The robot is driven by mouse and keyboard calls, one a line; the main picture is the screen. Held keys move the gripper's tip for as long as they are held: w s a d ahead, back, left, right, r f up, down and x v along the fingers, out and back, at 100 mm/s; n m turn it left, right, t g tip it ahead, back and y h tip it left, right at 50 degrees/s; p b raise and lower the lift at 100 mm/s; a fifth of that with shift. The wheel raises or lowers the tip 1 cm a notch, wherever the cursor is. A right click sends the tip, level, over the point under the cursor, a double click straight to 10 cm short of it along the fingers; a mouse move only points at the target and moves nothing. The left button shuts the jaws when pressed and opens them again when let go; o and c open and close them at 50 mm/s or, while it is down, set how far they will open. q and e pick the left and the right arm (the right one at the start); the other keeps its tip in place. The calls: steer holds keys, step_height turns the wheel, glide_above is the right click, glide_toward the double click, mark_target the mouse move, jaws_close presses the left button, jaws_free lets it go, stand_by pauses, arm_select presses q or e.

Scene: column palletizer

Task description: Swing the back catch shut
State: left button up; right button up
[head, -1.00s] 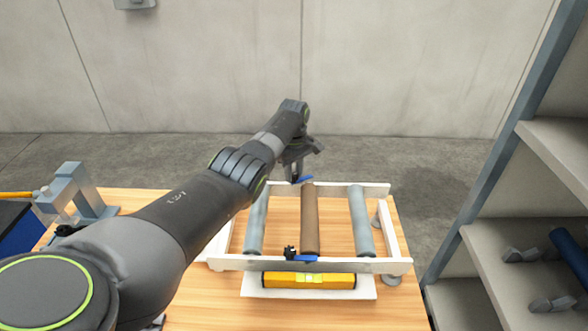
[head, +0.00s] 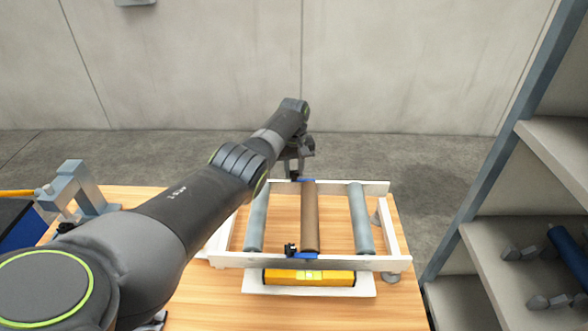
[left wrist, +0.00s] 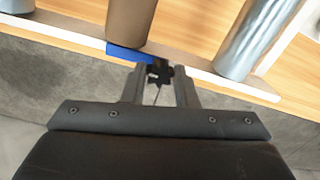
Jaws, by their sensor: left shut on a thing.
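The back catch (head: 307,180) is a small blue lever on the back rail of the white roller frame, at the far end of the brown roller (head: 310,215). In the left wrist view the blue catch (left wrist: 128,52) lies roughly along the rail, across the roller's end. My left gripper (head: 296,177) is at the back rail. Its fingers (left wrist: 160,78) are shut on the black knob of the catch (left wrist: 158,72). My gripper and arm hide part of the catch in the head view. My right gripper is not in view.
A blue front catch (head: 302,256) with a black knob lies along the front rail (head: 345,265). Grey rollers (head: 361,220) flank the brown one. A yellow level (head: 308,277) lies before the frame on the wooden table (head: 250,312). A shelf (head: 510,250) stands at right.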

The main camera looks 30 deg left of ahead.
mark_target(294, 173)
arm_select(q)
steer(key=shift+r, duration=0.1)
steer(key=o, duration=1)
steer(key=shift+r, duration=0.4)
step_height(294, 173, up, 16)
steer(key=b, duration=0.3)
steer(key=shift+r, duration=0.25)
steer(key=shift+f, duration=0.1)
